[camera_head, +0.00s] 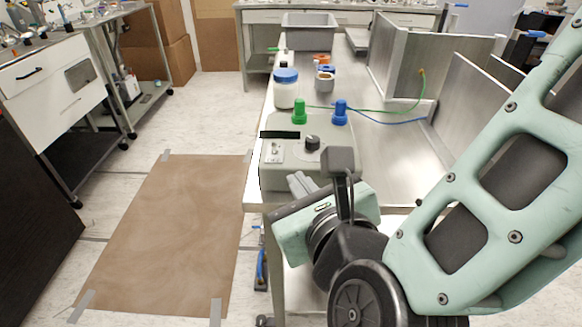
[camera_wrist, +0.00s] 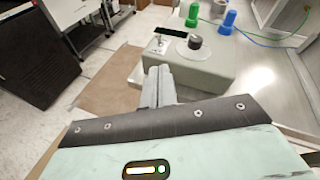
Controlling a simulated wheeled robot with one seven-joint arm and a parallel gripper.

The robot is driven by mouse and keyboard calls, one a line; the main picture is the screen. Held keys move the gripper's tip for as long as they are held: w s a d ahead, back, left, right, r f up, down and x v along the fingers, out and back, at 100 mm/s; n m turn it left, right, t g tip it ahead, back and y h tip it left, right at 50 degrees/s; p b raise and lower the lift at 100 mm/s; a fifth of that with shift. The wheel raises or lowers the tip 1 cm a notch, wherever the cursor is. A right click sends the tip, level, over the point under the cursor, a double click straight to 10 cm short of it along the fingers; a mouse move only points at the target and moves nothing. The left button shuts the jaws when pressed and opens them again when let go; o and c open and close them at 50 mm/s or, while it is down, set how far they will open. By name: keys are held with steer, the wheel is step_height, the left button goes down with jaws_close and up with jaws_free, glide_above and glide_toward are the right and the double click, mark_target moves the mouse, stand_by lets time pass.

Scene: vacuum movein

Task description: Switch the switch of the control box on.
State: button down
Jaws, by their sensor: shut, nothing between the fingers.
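The control box (camera_head: 345,173) is a grey-beige box near the front end of the metal bench. Its small toggle switch (camera_head: 274,148) stands on a light plate at the left of the top face. The switch also shows in the wrist view (camera_wrist: 159,42), just beyond my fingertips. A dark knob (camera_head: 312,143) is to the right of the switch, and a black display (camera_head: 280,134) lies behind it. My gripper (camera_head: 294,178) is shut and empty, in front of the box's near side. In the wrist view its fingers (camera_wrist: 158,73) point toward the switch, apparently apart from it.
Green (camera_head: 299,111) and blue (camera_head: 340,112) connectors with cables rise behind the knob. A blue-lidded jar (camera_head: 286,90) and a grey bin (camera_head: 309,32) stand farther back. Upright metal panels (camera_head: 400,75) are on the right. Brown floor covering (camera_head: 170,230) lies left of the bench.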

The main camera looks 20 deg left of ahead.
mark_target(275, 151)
steer(key=p+x, duration=0.1)
steer(key=x, duration=0.9)
